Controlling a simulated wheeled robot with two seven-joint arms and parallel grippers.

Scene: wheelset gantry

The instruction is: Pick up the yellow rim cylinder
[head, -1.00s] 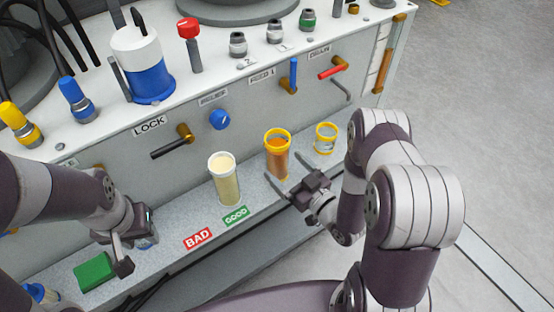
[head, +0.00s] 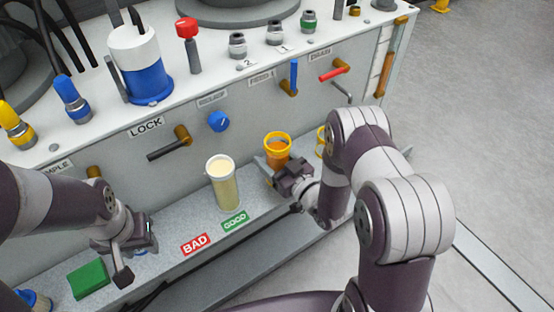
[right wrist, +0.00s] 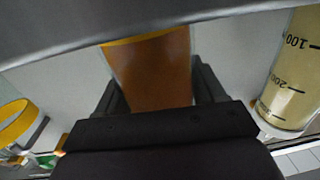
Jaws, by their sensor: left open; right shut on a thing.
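The yellow rim cylinder (head: 278,143), with orange-brown contents, stands upright by the grey panel. My right gripper (head: 275,170) is shut on its sides and hides its lower part in the head view. In the right wrist view the cylinder's brown body (right wrist: 152,72) sits between the two dark fingers (right wrist: 155,88). I cannot tell whether its base touches the shelf. My left gripper (head: 132,258) is open and empty above the shelf at the left, near a green block (head: 89,279).
A tall pale-yellow measuring cylinder (head: 225,185) stands left of my right gripper, near the BAD label (head: 195,244) and GOOD label (head: 235,222). A clear yellow-rimmed jar (right wrist: 14,122) is on the other side, mostly hidden by my arm in the head view. Handles (head: 168,148) jut from the panel.

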